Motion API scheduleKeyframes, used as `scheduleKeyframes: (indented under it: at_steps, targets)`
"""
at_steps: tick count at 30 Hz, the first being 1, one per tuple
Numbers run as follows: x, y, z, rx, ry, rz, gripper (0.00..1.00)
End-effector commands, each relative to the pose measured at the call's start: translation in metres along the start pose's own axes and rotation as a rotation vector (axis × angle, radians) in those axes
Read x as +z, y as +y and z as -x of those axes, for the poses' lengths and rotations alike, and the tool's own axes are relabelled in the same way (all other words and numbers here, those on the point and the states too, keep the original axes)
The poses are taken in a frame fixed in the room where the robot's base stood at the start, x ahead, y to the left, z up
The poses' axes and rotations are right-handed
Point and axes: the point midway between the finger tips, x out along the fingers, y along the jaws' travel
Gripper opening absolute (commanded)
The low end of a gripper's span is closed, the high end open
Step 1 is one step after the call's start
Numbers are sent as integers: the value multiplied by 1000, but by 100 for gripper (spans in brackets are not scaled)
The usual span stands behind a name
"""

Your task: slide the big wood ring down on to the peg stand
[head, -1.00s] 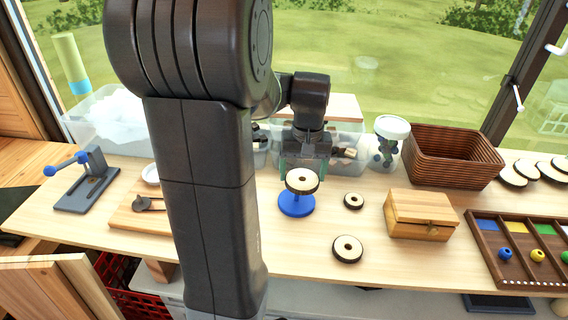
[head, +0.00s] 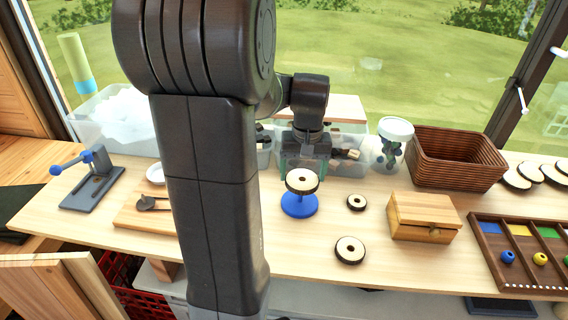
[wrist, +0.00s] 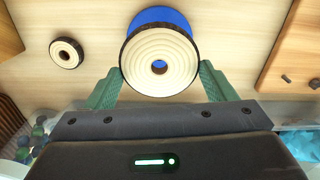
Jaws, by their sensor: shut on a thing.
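The big wood ring (head: 302,181), pale with a dark bark edge, is held level between the green fingers of my gripper (head: 303,172). In the wrist view my gripper (wrist: 160,84) is shut on the near part of the ring (wrist: 160,48), a finger at each side. The blue peg stand (head: 299,207) stands upright on the bench directly below, its post showing between ring and base. Blue shows through the ring's hole in the wrist view, and the stand's base (wrist: 160,14) shows past its far edge. The ring hides the post's top, so I cannot tell how far it is threaded.
A small wood ring (head: 356,202) and a medium one (head: 349,250) lie right of the stand. A wooden box (head: 424,217) is farther right. Clear bins (head: 347,165) and a lidded jar (head: 394,142) stand behind. A cutting board (head: 148,217) lies left, behind my arm.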

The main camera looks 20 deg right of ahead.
Motion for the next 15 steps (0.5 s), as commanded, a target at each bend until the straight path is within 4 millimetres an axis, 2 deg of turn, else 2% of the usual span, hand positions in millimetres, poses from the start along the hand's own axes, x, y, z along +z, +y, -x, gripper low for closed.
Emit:
scheduleKeyframes:
  at_steps: [15]
  targets:
    - [0, 0, -12, 0, 0, 0, 50]
